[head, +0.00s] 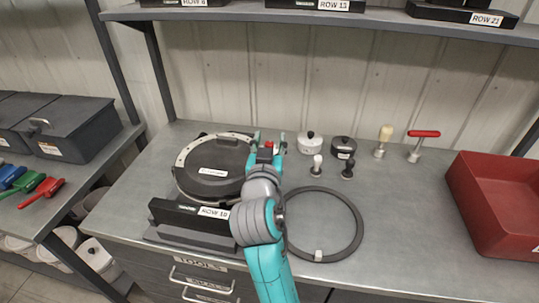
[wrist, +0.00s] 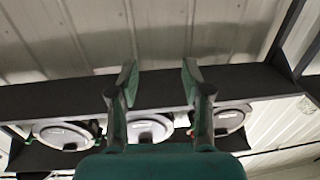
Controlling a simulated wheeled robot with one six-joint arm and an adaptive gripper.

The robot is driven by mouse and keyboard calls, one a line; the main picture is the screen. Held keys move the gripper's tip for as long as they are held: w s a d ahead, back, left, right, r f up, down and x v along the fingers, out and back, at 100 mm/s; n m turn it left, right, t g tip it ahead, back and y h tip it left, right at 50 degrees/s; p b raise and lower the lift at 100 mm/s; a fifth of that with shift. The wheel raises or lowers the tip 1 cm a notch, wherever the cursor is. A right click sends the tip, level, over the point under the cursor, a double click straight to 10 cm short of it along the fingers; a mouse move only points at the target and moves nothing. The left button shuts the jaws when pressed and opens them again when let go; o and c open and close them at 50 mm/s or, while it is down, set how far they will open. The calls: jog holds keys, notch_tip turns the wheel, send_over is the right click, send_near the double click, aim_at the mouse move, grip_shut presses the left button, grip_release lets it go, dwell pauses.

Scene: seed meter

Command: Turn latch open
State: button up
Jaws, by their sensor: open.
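The round seed meter (head: 212,160), dark with a pale notched rim along its left side, sits on the left part of the grey workbench. I cannot make out a latch on it; my arm covers part of its right side. My gripper (head: 270,140) is just to the right of the meter in the head view, with its two fingers pointing up and apart. The wrist view shows the fingers (wrist: 160,85) spread with nothing between them. The meter cannot be identified in the wrist view.
A black block labelled ROW 10 (head: 192,215) stands in front of the meter. A dark ring (head: 359,225) lies right of my arm. Two small pots (head: 310,144) and several handled tools stand behind it. A red bin (head: 495,205) is far right. A shelf (head: 400,20) runs above.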

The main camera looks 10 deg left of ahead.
jog(key=shift+r, duration=0.95)
jog(key=shift+d+f+y, duration=0.1)
jog(key=shift+f+y, duration=0.2)
jog(key=shift+f, duration=0.1)
jog(key=shift+s+d+f+n+g+y, duration=2.2)
jog(key=shift+s+f+n+y, duration=1.05)
jog(key=shift+f+y, duration=1.45)
jog(key=shift+n+y, duration=0.3)
jog(key=shift+n, duration=0.15)
jog(key=shift+w+d+r+x, duration=0.1)
jog(key=shift+x, duration=1.2)
jog(key=shift+w+d+r+x, duration=0.1)
jog(key=shift+r+x, duration=0.05)
jog(key=shift+x, duration=1.15)
jog(key=shift+w+d+r+x, duration=0.1)
jog(key=shift+x, duration=1.2)
grip_shut()
